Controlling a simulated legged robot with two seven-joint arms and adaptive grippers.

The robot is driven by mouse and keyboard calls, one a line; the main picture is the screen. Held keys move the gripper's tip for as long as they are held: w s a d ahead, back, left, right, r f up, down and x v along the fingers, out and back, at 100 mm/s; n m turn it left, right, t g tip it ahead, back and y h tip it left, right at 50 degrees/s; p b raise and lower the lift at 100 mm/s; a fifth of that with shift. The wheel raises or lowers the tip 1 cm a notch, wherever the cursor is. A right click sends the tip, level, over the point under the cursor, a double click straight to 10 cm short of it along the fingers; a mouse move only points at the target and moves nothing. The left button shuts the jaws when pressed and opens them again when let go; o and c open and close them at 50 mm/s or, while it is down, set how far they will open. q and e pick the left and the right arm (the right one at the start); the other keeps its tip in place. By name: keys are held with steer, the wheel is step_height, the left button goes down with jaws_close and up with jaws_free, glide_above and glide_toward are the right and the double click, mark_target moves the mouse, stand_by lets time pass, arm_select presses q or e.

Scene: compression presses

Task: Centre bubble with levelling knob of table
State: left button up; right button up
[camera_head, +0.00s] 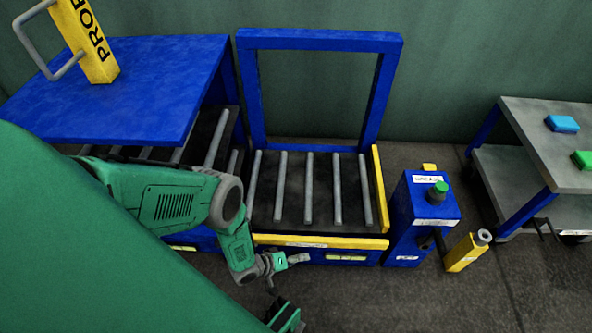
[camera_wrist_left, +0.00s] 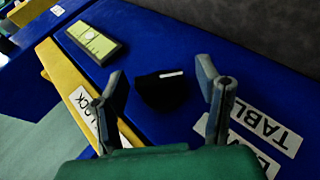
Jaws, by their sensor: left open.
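The roller table (camera_head: 312,242) has a blue front face below its yellow front edge. A yellow-green level vial (camera_head: 345,257) is on that face; it also shows in the left wrist view (camera_wrist_left: 92,42), where I cannot tell clearly where its bubble rests. A black knob (camera_wrist_left: 163,90) with a white mark sits near the vial, beside a label reading TABLE (camera_wrist_left: 265,128). My left gripper (camera_head: 303,258) is at the front face, left of the vial. In the left wrist view, my left gripper's fingers (camera_wrist_left: 163,80) are open on either side of the knob, with visible gaps.
A blue post (camera_head: 424,205) with a green button and a yellow pedestal (camera_head: 466,251) stand right of the table. A grey cart (camera_head: 548,140) is further right. A blue press (camera_head: 120,85) is at left. A label ending in LOCK (camera_wrist_left: 86,108) is on the yellow edge.

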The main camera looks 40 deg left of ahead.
arm_select(q)
steer(key=c, duration=1.2)
steer(key=shift+w+r+y, duration=0.1)
steer(key=shift+r+y, duration=0.05)
steer(key=shift+y, duration=0.15)
steer(key=shift+m+g+y+p, duration=0.3)
steer(key=shift+g+y+p, duration=0.05)
steer(key=shift+g+y, duration=0.4)
steer(key=o, duration=1.2)
steer(key=shift+s+a, duration=0.1)
steer(key=shift+s, duration=0.1)
steer(key=v, duration=1.1)
steer(key=shift+s+a, duration=0.2)
steer(key=shift+s, duration=0.05)
steer(key=shift+r, duration=0.15)
